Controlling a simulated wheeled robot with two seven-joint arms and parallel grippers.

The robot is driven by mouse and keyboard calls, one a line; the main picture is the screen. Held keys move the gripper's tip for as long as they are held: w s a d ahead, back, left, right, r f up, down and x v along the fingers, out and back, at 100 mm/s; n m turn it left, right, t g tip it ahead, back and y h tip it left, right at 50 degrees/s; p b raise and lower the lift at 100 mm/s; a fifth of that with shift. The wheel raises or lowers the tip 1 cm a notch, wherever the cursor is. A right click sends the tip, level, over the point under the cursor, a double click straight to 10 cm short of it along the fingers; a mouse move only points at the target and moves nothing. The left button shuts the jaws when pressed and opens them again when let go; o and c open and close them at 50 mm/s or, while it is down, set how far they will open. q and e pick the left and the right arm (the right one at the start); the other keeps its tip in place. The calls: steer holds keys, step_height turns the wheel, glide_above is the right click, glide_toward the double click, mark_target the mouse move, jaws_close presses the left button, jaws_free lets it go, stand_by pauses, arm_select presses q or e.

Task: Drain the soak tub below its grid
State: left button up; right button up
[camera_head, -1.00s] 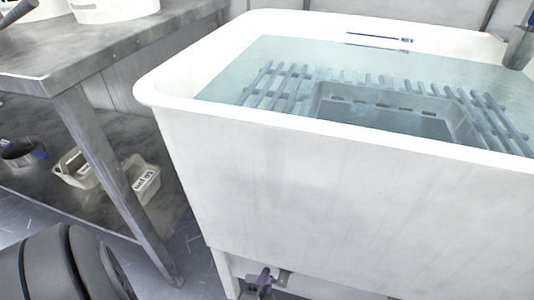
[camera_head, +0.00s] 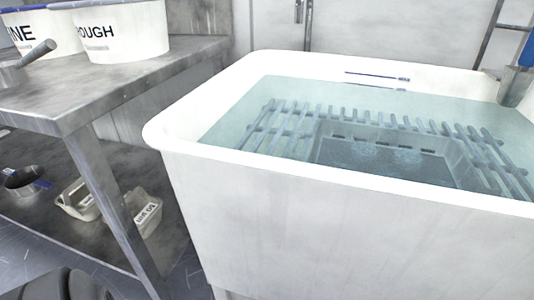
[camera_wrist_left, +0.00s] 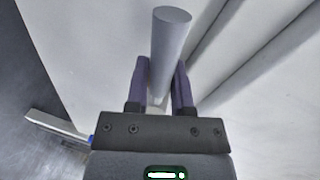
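The white soak tub (camera_head: 330,215) fills the middle and right of the head view. Clear bluish water stands in it, and the bar grid (camera_head: 285,128) and a grey tray-like part (camera_head: 460,160) lie under the surface. In the left wrist view, a light grey round bar (camera_wrist_left: 172,45) stands between the purple fingers of my left gripper (camera_wrist_left: 161,66). The fingers lie close along both its sides and look shut on it. What the bar belongs to is hidden. My left gripper is out of the head view, and my right gripper is in neither view.
A metal bench (camera_head: 70,105) stands left of the tub with white buckets (camera_head: 125,30) on top. A grey metal piece (camera_head: 513,85) sits at the tub's right rim.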

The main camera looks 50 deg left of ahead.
arm_select(q)
steer(key=o, duration=0.4)
